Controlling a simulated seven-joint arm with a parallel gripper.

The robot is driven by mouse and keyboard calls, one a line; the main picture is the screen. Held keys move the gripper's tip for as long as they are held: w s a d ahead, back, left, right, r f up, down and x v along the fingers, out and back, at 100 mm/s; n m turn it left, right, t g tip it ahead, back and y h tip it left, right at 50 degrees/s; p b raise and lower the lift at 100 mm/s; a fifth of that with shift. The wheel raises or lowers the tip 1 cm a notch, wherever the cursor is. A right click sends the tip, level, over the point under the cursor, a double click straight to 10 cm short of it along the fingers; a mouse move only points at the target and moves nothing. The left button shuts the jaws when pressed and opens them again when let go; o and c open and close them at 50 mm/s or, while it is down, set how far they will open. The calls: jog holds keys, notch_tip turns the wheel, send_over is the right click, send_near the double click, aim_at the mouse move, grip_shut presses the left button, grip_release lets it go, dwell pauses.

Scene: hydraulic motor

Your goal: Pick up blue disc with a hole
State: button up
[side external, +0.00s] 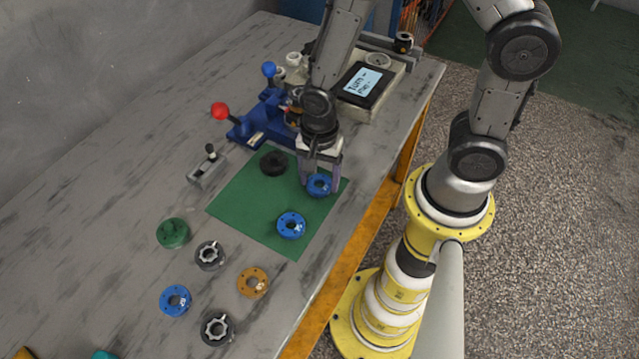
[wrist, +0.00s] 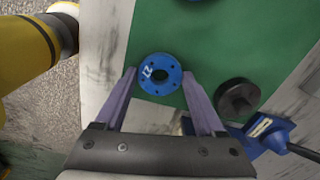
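A blue disc with a hole (side external: 319,185) lies on the green mat (side external: 240,205) near its right corner. In the wrist view the same blue disc (wrist: 160,72) sits ahead of the fingertips, its dark central hole and small rim holes visible. My gripper (side external: 320,187) is directly over this disc. In the wrist view my gripper (wrist: 160,72) is open, with one purple-grey finger on each side of the disc. Whether the fingers touch it I cannot tell. Another blue disc (side external: 291,225) lies on the mat closer to the front, and a third blue disc (side external: 175,300) lies on the bare table.
A black ring (side external: 273,162) lies on the mat; it also shows in the wrist view (wrist: 237,97). A blue fixture (side external: 262,122) with red and blue knobs stands behind the mat. A green part (side external: 173,233), an orange disc (side external: 252,282) and black rings (side external: 210,255) lie in front.

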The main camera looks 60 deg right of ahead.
grip_shut()
jog(key=shift+r, duration=0.45)
notch_tip(320, 180, up, 2)
jog(key=shift+r, duration=0.15)
jog(key=s+d+r, duration=0.3)
jog(key=s+r, duration=0.6)
jog(key=s, duration=0.4)
jog(key=shift+s+r, duration=0.35)
jog(key=shift+r, duration=0.05)
jog(key=shift+r, duration=0.25)
jog(key=shift+r, duration=0.55)
